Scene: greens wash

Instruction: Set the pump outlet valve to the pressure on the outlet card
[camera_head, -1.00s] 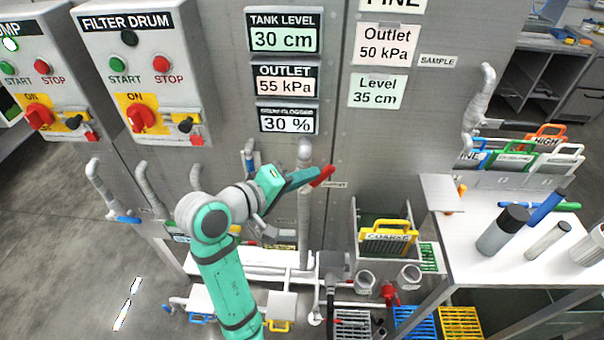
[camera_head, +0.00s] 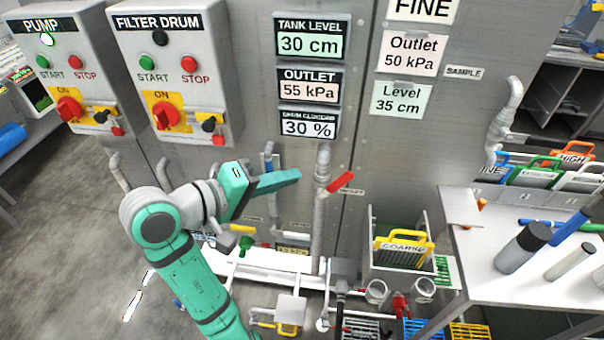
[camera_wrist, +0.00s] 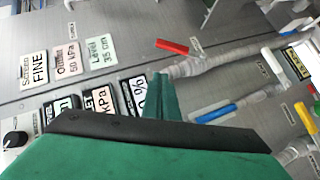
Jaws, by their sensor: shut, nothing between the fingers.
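The outlet card (camera_head: 411,52) reads "Outlet 50 kPa" and also shows in the wrist view (camera_wrist: 68,58). The outlet display (camera_head: 308,90) reads 55 kPa. The red outlet valve handle (camera_head: 340,183) sits on a grey vertical pipe (camera_head: 320,215), tilted up to the right, beside an "OUTLET" label. In the wrist view the red handle (camera_wrist: 172,46) lies beyond my fingertips. My gripper (camera_head: 297,175) is shut and empty, its green fingers pointing right towards the pipe, a gap left of the handle. The wrist view shows the gripper (camera_wrist: 160,80) apart from the handle.
Pump (camera_head: 60,75) and filter drum (camera_head: 178,75) control boxes hang at the left. Other pipes with blue and yellow handles stand near my arm. A yellow-handled coarse screen (camera_head: 403,246) sits in a box to the right, beside a bench (camera_head: 520,240) with cylinders.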

